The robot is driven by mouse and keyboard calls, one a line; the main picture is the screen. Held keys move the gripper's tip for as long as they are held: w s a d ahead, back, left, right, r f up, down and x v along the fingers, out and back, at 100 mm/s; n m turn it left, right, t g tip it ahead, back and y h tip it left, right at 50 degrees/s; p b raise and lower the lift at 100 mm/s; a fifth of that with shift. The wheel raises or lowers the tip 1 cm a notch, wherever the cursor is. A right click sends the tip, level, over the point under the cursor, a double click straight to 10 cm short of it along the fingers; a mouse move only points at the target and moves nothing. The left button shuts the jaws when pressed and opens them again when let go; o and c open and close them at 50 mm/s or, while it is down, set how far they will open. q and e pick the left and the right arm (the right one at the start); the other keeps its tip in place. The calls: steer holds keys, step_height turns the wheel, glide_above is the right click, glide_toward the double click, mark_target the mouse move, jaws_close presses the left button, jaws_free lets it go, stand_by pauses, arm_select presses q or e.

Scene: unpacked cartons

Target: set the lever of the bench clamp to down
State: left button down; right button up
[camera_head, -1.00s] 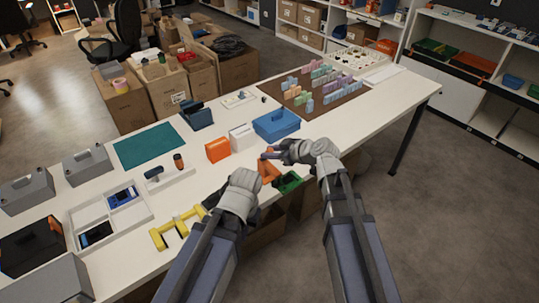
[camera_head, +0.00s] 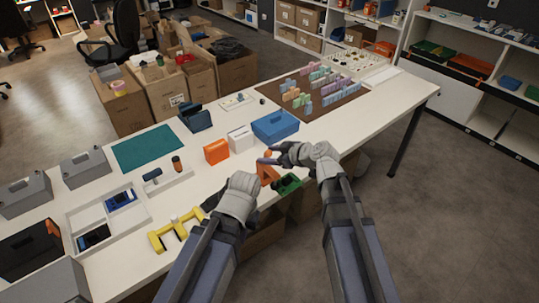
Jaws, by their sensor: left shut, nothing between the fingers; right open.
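An orange piece (camera_head: 267,173) stands at the table's front edge beside a green piece (camera_head: 287,185). They look like the bench clamp, but I cannot tell which part is its lever or how it is set. My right gripper (camera_head: 266,158) is open at the top of the orange piece and partly hides it; contact cannot be told. My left gripper (camera_head: 207,206) is shut and empty, close to the right end of a yellow frame-like object (camera_head: 176,235).
A blue toolbox (camera_head: 276,125), a white box (camera_head: 240,138) and an orange box (camera_head: 216,151) stand behind the grippers. A white divided tray (camera_head: 72,218) lies at the left. A teal mat (camera_head: 147,147) is bare.

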steer(key=p+v, duration=0.3)
steer(key=v, duration=0.3)
steer(key=shift+s+d+r+p, duration=0.15)
steer(key=shift+s+r+p, duration=0.05)
steer(key=shift+r+p, duration=0.1)
steer(key=shift+s+d+r, duration=0.2)
steer(key=shift+s+d, duration=0.15)
steer(key=shift+d, duration=0.05)
steer(key=s+a+f+m+g+h+p, duration=0.25)
steer(key=s+a+f+g+h, duration=0.3)
steer(key=s, duration=0.45)
steer(key=s+d+f+m+g+h, duration=0.2)
steer(key=s+d+m+g+h, duration=0.1)
steer(key=s, duration=0.5)
steer(key=shift+d+f+m+h, duration=0.35)
steer(key=shift+m+h, duration=0.3)
steer(key=shift+m, duration=0.4)
steer(key=shift+r, duration=0.1)
